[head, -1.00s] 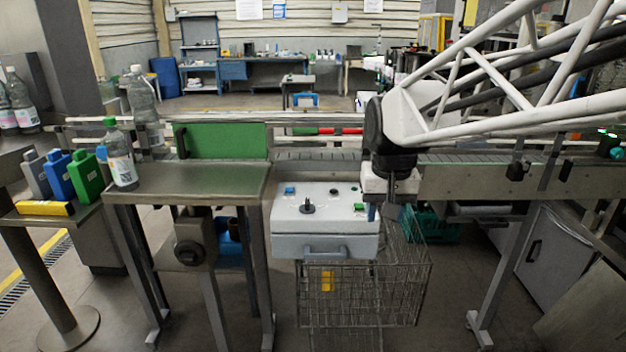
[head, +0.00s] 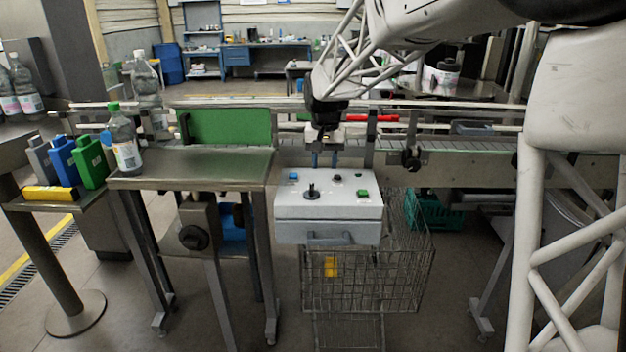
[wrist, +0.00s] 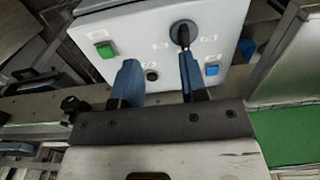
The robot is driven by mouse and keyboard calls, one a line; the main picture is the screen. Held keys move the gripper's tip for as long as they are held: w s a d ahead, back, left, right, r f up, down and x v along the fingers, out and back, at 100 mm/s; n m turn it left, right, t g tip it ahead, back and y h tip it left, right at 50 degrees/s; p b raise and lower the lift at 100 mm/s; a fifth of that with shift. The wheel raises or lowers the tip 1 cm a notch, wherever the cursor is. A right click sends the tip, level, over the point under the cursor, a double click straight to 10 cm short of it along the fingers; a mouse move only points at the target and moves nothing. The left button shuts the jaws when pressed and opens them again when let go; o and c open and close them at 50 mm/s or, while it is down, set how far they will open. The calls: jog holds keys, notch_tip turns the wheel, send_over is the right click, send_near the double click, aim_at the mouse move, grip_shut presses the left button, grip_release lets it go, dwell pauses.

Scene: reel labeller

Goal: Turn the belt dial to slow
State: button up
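The belt dial (head: 312,192) is a black knob with a raised handle on the sloping top of a pale grey control box (head: 328,232). In the wrist view the dial (wrist: 183,34) has small labels around it, too small to read. My gripper (head: 324,164) is above and behind the box's back edge in the head view. In the wrist view my gripper (wrist: 158,62) shows two blue fingers spread apart with nothing between them. The right finger's tip appears just below the dial; I cannot tell whether it touches.
The box also carries a blue button (head: 293,177), a green button (head: 362,193) and a small black knob (head: 337,178). The conveyor (head: 450,158) runs behind it. A metal table (head: 190,165) with a bottle (head: 124,142) stands left; a wire basket (head: 370,285) is below.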

send_over(311, 185)
notch_tip(311, 185, down, 2)
jog(key=shift+s+f, duration=0.1)
jog(key=shift+f, duration=0.1)
jog(key=shift+f, duration=0.15)
jog(key=shift+f, duration=3.75)
jog(key=shift+c, duration=0.3)
grip_shut()
